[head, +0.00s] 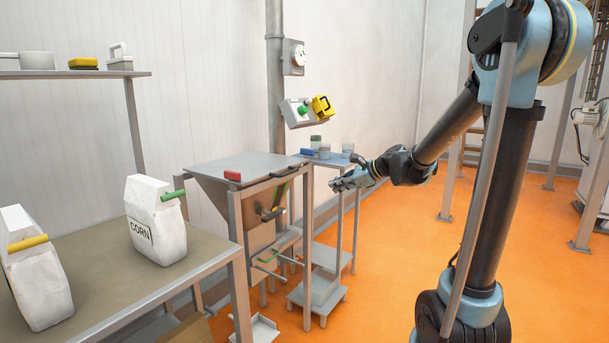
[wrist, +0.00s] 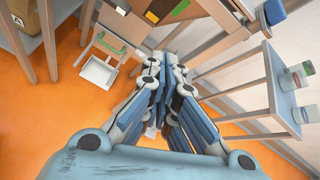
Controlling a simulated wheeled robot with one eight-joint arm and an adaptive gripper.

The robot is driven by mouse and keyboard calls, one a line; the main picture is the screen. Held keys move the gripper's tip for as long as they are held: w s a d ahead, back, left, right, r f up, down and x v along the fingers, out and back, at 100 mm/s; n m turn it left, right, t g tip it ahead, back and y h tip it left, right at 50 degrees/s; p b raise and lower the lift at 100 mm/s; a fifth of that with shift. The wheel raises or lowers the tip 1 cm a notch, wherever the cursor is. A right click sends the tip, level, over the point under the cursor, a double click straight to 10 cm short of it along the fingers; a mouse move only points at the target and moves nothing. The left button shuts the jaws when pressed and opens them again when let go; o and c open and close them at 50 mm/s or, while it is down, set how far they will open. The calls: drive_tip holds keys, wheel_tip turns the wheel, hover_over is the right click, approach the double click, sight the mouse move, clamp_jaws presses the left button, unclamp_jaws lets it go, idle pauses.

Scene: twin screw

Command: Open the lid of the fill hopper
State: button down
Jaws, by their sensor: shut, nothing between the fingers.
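The fill hopper (head: 258,206) is a grey metal funnel in a steel frame at the middle of the head view.
A small side table (head: 340,160) with jars stands behind my gripper. A bench (head: 210,250) with a CORN bag (head: 157,222) and another bag (head: 35,268) is at left. A control box (head: 297,113) hangs behind the hopper. Orange floor (head: 400,225) is clear at right.

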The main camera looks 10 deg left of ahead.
drive_tip(key=w+a+f+m+y, duration=0.1)
drive_tip(key=w+a+m, duration=0.1)
drive_tip(key=w+a, duration=0.4)
drive_tip(key=w+a+f+m+y, duration=0.1)
drive_tip(key=w+a+f+m, duration=0.2)
drive_tip(key=a, duration=0.6)
drive_tip(key=shift+t, duration=0.3)
drive_tip(key=r, duration=0.3)
drive_tip(key=w+r, duration=0.1)
drive_tip(key=r, duration=0.1)
drive_tip(key=shift+d+r, duration=0.2)
drive_tip(key=shift+r, duration=0.05)
